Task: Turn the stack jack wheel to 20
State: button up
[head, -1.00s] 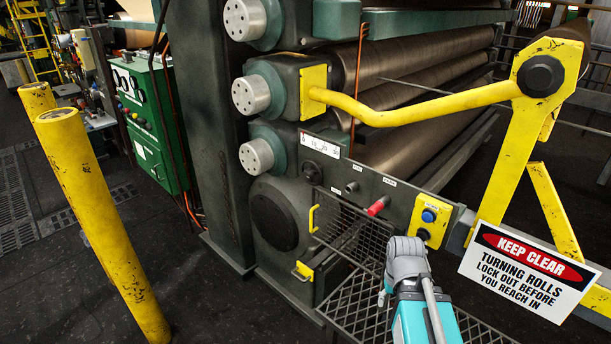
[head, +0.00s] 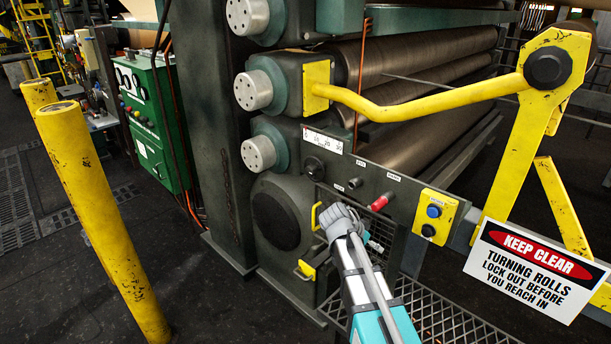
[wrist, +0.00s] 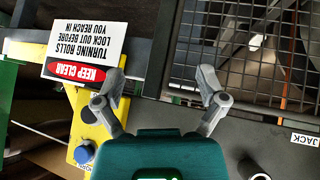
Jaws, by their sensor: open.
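A black round knob (head: 314,167), which I take for the jack wheel, sits on the grey panel just below a white scale plate (head: 322,141). The scale's numbers are too small to read surely. In the wrist view a white label (wrist: 305,139) reads JACK at the right edge, with no clear wheel beside it. My gripper (wrist: 160,78) is open and empty, its two grey fingers apart in front of the panel edge and mesh. In the head view my wrist mostly hides it, below and right of the black knob.
A red-tipped lever (head: 380,202) and a yellow button box (head: 433,217) are on the panel right of the knob. A mesh guard (wrist: 245,50) hangs below the panel. A KEEP CLEAR sign (head: 535,268) is at right. Yellow posts (head: 100,215) stand at left, beside open floor.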

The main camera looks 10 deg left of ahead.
jog(key=w+a+r+m+t+h+b, duration=0.1)
jog(key=w+a+r+m+t, duration=0.1)
jog(key=w+a, duration=0.35)
jog(key=w+a+r+m+t+h+b, duration=0.1)
jog(key=w+a+r+m+t+h, duration=0.2)
jog(key=a, duration=0.4)
jog(key=m+t+b, duration=0.2)
jog(key=m+t, duration=0.1)
jog(key=t, duration=0.2)
send_near(309, 172)
jog(key=v, duration=0.3)
jog(key=shift+s+r, duration=0.1)
jog(key=shift+s, duration=0.1)
jog(key=shift+w, duration=0.1)
jog(key=shift+x, duration=6.85)
jog(key=shift+a, duration=0.1)
jog(key=shift+c, duration=0.2)
